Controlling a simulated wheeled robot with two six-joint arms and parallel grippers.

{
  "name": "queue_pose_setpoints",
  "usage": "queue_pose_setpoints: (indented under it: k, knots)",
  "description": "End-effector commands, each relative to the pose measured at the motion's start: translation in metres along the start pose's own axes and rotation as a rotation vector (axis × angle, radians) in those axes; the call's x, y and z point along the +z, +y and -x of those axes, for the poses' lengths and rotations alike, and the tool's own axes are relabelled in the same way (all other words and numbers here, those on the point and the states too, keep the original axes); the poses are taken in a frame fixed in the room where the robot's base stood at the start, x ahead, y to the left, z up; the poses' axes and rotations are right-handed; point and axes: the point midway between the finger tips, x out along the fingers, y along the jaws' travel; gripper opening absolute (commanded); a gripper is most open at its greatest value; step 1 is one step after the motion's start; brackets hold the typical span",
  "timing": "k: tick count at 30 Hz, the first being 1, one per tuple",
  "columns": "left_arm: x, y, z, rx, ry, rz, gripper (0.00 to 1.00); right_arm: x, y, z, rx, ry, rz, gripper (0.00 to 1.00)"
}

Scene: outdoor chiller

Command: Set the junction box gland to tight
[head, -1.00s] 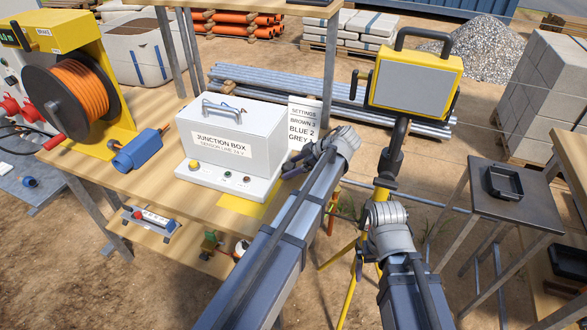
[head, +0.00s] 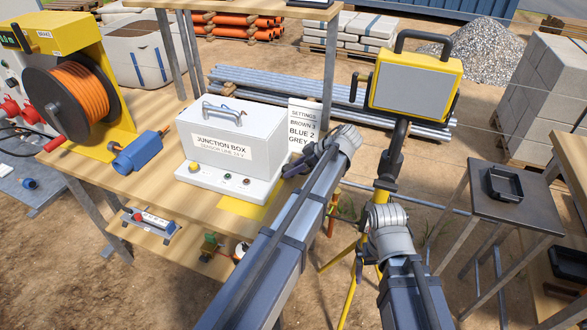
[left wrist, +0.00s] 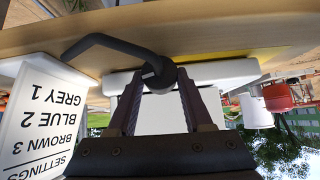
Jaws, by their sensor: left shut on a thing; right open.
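The white junction box (head: 232,140) stands on the wooden table, with small buttons along its front base. My left gripper (head: 299,165) is at the box's right side. In the left wrist view, my left gripper (left wrist: 158,88) is shut on a dark round part that looks like the gland (left wrist: 160,72). A bent black rod or cable (left wrist: 105,45) runs from it to the left. The gland is hidden behind my gripper in the head view. My right gripper (head: 360,262) is open and empty, low near the yellow tripod; its fingers are partly hidden.
A settings card (head: 304,122) beside the box reads Brown 3, Blue 2, Grey 1. A yellow work lamp (head: 415,82) on a tripod stands close right of my left arm. An orange cable reel (head: 75,90) and a blue connector (head: 140,150) are on the left.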

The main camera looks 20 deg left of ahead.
Motion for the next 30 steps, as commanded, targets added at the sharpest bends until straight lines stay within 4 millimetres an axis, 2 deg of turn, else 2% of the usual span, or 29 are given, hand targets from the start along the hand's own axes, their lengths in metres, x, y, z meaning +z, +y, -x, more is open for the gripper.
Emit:
queue_pose_setpoints:
  k: [1,9,20,21,28,30]
  knots:
    - [0.001,0.009,0.0,-0.047,0.0,-0.042,0.0,0.0,0.0,-0.002,0.0,0.0,0.0,0.96]
    - [0.002,0.009,-0.002,-0.25,-0.001,-0.247,0.0,-0.001,-0.001,-0.015,0.0,0.0,0.0,0.96]
    - [0.001,0.006,-0.001,-0.277,-0.002,-0.276,0.0,-0.001,-0.001,-0.015,0.0,0.0,0.0,0.96]
    - [0.001,0.006,-0.001,-0.277,-0.002,-0.276,0.53,-0.001,-0.001,-0.015,0.0,0.0,0.0,0.96]
    - [0.001,0.006,-0.001,-0.276,-0.001,-0.275,0.79,-0.001,-0.001,-0.015,0.0,0.0,0.0,0.96]
    - [0.001,0.006,-0.001,-0.276,-0.001,-0.274,0.81,-0.001,-0.001,-0.015,0.0,0.0,0.0,0.96]
